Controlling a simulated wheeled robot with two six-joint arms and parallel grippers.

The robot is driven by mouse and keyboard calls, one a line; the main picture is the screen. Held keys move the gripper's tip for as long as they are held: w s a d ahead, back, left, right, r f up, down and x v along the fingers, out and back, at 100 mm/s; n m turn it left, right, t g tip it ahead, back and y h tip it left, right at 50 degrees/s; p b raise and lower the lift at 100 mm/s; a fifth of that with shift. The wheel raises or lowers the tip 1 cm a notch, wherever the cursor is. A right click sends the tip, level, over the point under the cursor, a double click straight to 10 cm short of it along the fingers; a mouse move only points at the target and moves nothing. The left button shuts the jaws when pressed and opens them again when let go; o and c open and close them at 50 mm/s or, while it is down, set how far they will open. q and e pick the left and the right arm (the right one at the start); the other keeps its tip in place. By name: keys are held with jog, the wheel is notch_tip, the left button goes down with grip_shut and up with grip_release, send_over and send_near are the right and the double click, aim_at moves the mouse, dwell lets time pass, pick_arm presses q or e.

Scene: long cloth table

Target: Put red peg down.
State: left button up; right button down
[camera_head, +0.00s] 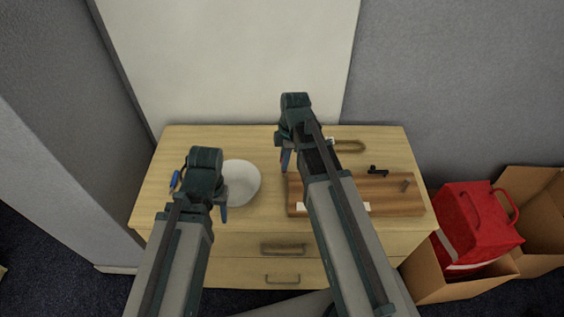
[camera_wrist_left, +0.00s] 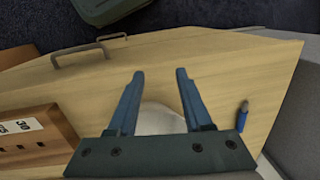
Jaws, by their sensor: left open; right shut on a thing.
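My right gripper (camera_head: 285,163) is over the middle of the wooden table top. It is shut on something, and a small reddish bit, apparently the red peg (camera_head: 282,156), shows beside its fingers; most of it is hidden. My left gripper (camera_head: 224,212) is low beside a white bowl (camera_head: 243,183). In the left wrist view my left gripper (camera_wrist_left: 160,74) is open with nothing between its fingers, and the bowl (camera_wrist_left: 160,120) shows behind them. A brown wooden board (camera_head: 415,207) with a white label (camera_head: 352,207) lies right of my right gripper, partly covered by my right arm.
A blue-handled item (camera_head: 175,181) lies left of the bowl; it also shows in the left wrist view (camera_wrist_left: 242,116). A black item (camera_head: 378,171) and a brown looped item (camera_head: 350,146) lie at the right. A red bag (camera_head: 480,220) sits in a cardboard box. The table's back left is clear.

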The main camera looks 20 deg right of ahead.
jog(key=shift+f, duration=0.1)
jog(key=c, duration=1.2)
grip_release()
jog(key=shift+a+f, duration=0.1)
jog(key=o, duration=0.4)
jog(key=shift+o, duration=0.2)
